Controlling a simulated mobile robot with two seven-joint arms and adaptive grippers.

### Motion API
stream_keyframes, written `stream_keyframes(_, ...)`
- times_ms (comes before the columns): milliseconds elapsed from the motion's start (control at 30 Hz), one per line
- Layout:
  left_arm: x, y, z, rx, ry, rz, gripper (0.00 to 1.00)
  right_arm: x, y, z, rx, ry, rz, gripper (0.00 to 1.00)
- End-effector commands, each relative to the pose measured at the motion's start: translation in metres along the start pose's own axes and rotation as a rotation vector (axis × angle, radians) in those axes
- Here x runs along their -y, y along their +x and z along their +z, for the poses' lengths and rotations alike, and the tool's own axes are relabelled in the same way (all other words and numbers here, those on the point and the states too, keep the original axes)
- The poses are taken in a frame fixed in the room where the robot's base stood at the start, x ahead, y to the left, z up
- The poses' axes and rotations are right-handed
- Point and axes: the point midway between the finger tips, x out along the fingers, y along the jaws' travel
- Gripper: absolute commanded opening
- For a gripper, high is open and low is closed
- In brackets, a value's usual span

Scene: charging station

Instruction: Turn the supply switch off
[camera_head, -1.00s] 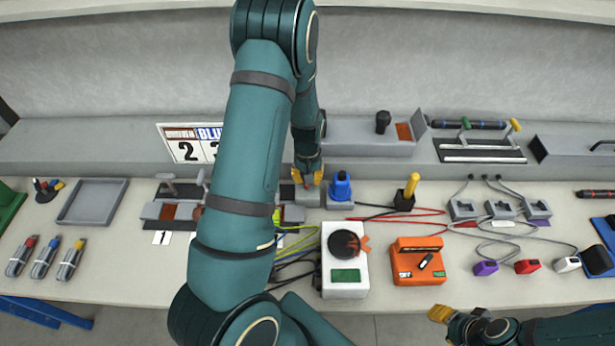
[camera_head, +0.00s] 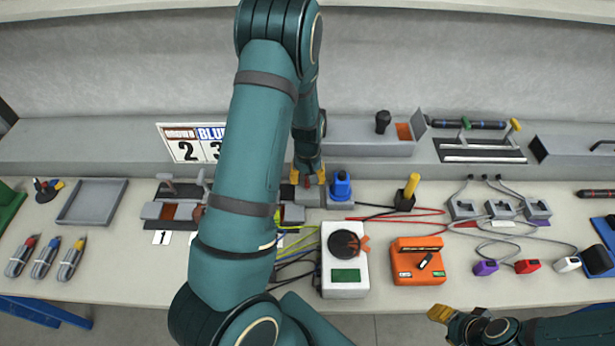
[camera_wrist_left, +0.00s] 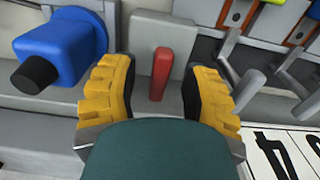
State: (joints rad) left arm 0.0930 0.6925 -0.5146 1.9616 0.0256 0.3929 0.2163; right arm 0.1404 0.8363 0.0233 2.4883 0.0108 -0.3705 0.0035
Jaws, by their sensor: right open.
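A red lever (camera_wrist_left: 160,75) stands on a grey plate between the two fingers of my left gripper (camera_wrist_left: 158,98) in the left wrist view. It fits the supply switch, but I see no label on it. The yellow fingers are apart, one on each side, with gaps to the lever. In the head view my left gripper (camera_head: 308,178) is over the grey housing, left of the blue plug, and only a little red of the lever (camera_head: 307,183) shows. My right gripper (camera_head: 440,314) is open and empty at the table's front edge.
A blue plug with a black end (camera_wrist_left: 60,55) stands close beside the left gripper. Grey levers (camera_wrist_left: 245,90) stand on its other side. A white box with a black knob (camera_head: 344,270) and an orange meter (camera_head: 418,262) sit in front, among cables.

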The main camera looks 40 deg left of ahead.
Motion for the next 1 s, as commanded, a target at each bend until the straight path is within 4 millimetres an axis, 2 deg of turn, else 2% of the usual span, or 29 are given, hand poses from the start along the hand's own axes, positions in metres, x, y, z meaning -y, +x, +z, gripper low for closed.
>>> stream_keyframes(233,0.000,-0.002,-0.001,-0.004,0.001,0.001,0.46,0.000,0.000,0.000,0.000,0.000,0.000,0.47)
stream_keyframes(367,-0.001,-0.013,-0.002,-0.007,0.001,0.003,0.46,0.000,0.000,0.000,0.000,0.000,0.000,0.47)
stream_keyframes(800,-0.001,-0.096,-0.001,-0.005,0.001,0.003,0.46,0.000,0.000,0.000,0.000,0.000,0.000,0.47)
stream_keyframes(1000,-0.001,-0.117,-0.001,-0.003,0.001,0.002,0.46,0.000,0.000,0.000,0.000,0.000,0.000,0.47)
